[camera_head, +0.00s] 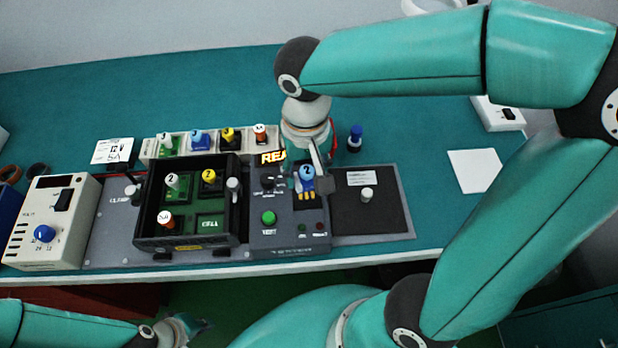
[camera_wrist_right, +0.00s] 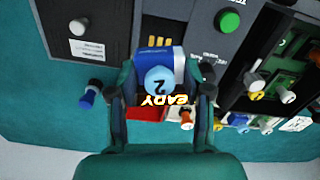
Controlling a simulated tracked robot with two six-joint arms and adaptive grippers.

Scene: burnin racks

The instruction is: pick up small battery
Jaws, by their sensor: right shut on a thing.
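A blue block with a light blue cap marked 2 (camera_head: 306,174) is at the right part of the dark tester (camera_head: 290,240). It also shows in the right wrist view (camera_wrist_right: 158,80), between the fingers. My right gripper (camera_head: 318,172) is shut on this blue block, from the far side. Gold contacts on the tester show just beyond the block in the wrist view. Whether the block touches the tester is unclear. No label on it names it a small battery. My left gripper (camera_head: 185,328) is at the bottom left, away from the bench items; its fingers are unclear.
A dark tray (camera_head: 190,241) left of the tester holds several capped pieces. A pale rack (camera_head: 150,150) with several coloured caps stands behind it. A blue-capped post (camera_head: 355,138) stands right of my right gripper. A beige power box (camera_head: 52,225) stands far left.

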